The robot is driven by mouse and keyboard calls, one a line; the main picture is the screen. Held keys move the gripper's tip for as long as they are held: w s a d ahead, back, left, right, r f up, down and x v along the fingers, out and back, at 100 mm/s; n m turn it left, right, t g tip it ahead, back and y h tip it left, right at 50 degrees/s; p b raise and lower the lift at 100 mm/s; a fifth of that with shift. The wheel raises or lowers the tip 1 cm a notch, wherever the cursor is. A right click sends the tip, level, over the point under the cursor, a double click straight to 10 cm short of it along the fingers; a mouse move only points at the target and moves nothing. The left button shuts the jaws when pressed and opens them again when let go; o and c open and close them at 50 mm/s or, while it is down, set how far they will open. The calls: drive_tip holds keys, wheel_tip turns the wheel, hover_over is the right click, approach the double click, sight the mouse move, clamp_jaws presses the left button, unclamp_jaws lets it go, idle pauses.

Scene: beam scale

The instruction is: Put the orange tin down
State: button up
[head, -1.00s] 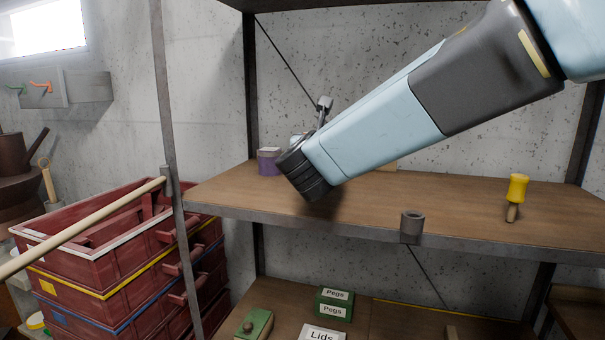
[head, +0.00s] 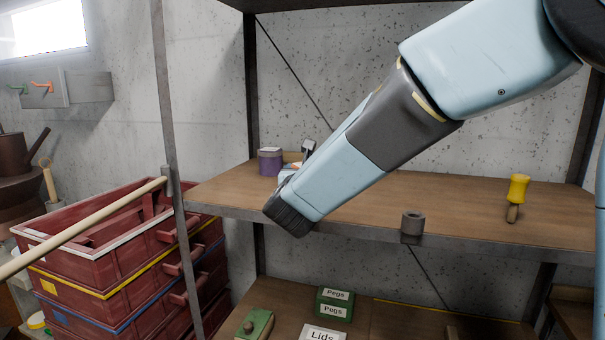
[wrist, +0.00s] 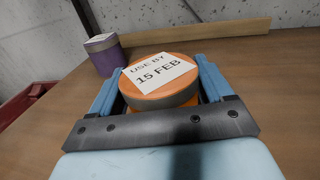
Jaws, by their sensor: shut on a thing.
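The orange tin (wrist: 155,90) is round, with a white label on its lid reading "USE BY 15 FEB". In the wrist view it sits upright between the two blue fingers of my gripper (wrist: 158,75), which is shut on it. The tin's lower part is hidden by the gripper, so I cannot tell whether it touches the wooden shelf (wrist: 265,85).
A purple tin (head: 270,161) stands at the shelf's back left, also in the wrist view (wrist: 104,55). A wooden strip (wrist: 200,38) lies behind the orange tin. Red crates (head: 120,240) are left.

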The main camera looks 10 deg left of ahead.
drive_tip(key=o, duration=1.2)
drive_tip(key=shift+f, duration=0.1)
drive_tip(key=s, duration=0.4)
drive_tip(key=s+d, duration=0.1)
drive_tip(key=s, duration=0.7)
drive_tip(key=shift+d, duration=0.25)
